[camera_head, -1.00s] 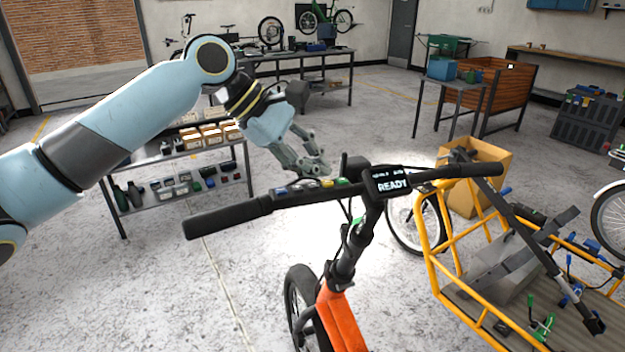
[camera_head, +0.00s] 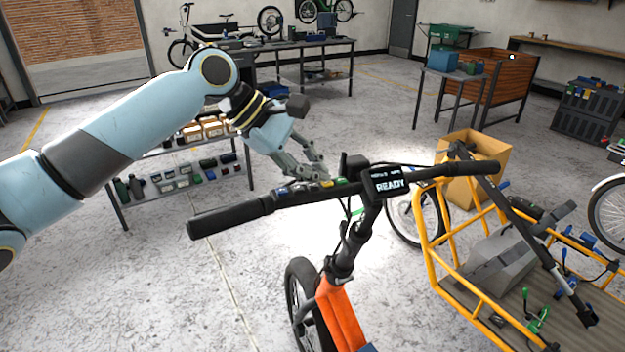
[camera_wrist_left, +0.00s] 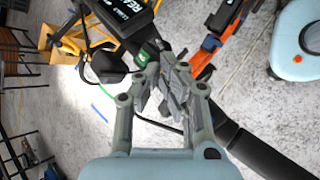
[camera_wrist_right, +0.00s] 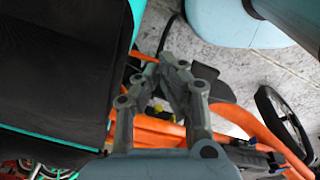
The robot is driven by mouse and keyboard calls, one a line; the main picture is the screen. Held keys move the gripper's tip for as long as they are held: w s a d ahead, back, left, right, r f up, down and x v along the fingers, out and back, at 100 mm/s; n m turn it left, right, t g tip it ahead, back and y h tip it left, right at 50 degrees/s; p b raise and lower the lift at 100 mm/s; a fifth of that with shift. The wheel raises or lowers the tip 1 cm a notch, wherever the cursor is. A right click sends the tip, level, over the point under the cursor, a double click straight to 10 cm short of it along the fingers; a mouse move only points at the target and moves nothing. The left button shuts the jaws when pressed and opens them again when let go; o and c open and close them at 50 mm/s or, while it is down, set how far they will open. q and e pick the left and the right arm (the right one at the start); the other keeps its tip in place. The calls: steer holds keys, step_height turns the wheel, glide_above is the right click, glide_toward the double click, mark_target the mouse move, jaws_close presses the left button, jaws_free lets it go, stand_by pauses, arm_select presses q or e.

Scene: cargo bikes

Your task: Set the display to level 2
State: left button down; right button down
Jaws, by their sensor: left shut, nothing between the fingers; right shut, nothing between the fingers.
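The display (camera_head: 387,183) sits at the middle of the bike's black handlebar (camera_head: 238,212). It shows the large word READY; the small line above is too blurred to read surely. A button pad (camera_head: 310,187) with blue, grey, yellow and green buttons lies on the bar just left of the display. My left gripper (camera_head: 316,173) is shut and empty, its fingertips just over the pad; I cannot tell whether they touch. In the left wrist view the fingertips (camera_wrist_left: 163,75) cover most of the pad beside the green button (camera_wrist_left: 142,57). My right gripper (camera_wrist_right: 168,78) is shut and empty, away from the display.
The orange bike frame (camera_head: 341,317) stands below the handlebar. A yellow cargo frame (camera_head: 437,260) stands on the right with a black bar (camera_head: 525,238) across it. In the right wrist view a black teal-edged thing (camera_wrist_right: 60,70) is close on the left. Floor (camera_head: 180,285) at left is free.

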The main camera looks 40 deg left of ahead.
mark_target(315, 186)
arm_select(q)
steer(key=shift+f, duration=0.45)
stand_by(0.9)
steer(key=shift+r+p, duration=0.9)
steer(key=shift+p, duration=0.7)
step_height(315, 186, up, 3)
steer(key=shift+w+f+p, duration=0.1)
steer(key=shift+f+p, duration=0.1)
steer(key=shift+p, duration=0.9)
steer(key=shift+r, duration=1.2)
